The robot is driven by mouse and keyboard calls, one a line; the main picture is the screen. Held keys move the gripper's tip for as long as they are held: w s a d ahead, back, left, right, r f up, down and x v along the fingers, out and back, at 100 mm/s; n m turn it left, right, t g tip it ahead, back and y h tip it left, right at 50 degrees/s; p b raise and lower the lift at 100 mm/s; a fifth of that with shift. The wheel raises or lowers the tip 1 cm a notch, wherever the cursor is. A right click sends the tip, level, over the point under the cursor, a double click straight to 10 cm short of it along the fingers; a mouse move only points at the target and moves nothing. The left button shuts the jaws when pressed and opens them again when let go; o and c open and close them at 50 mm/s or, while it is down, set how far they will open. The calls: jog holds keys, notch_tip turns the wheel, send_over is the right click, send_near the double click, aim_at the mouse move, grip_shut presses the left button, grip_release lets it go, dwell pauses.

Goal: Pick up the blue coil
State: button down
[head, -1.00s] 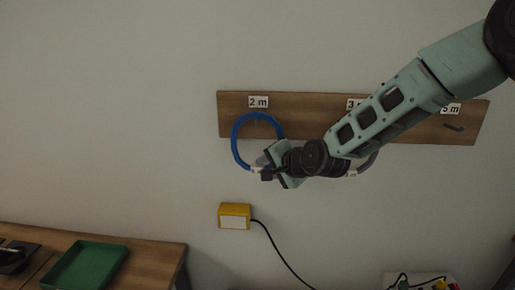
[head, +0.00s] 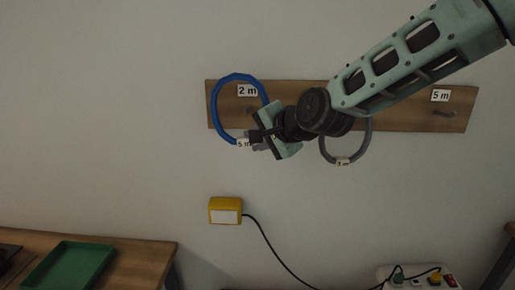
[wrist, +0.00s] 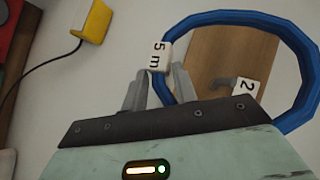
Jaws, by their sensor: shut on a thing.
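The blue coil (head: 214,105) is a ring with a white "5 m" tag at its lower edge. My gripper (head: 254,139) is shut on the coil at its lower right, beside the tag. In the wrist view the coil (wrist: 295,40) rises beyond my gripper (wrist: 160,80), and the tag stands by the fingertips. The coil's top reaches above the top edge of the wooden board (head: 395,118). The hook (wrist: 225,83) under the "2 m" label shows inside the ring, clear of its rim; I cannot tell the depth between them.
A grey coil (head: 358,155) hangs on the board just right of my gripper, partly behind my arm. A bare hook sits under the "5 m" label (head: 440,96). Below are a yellow box (head: 226,211) with a black cable, a power strip (head: 418,279), and a green tray (head: 70,265) on a table.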

jog(key=s+b, duration=0.3)
jog(key=s, duration=1.3)
jog(key=shift+a, duration=0.25)
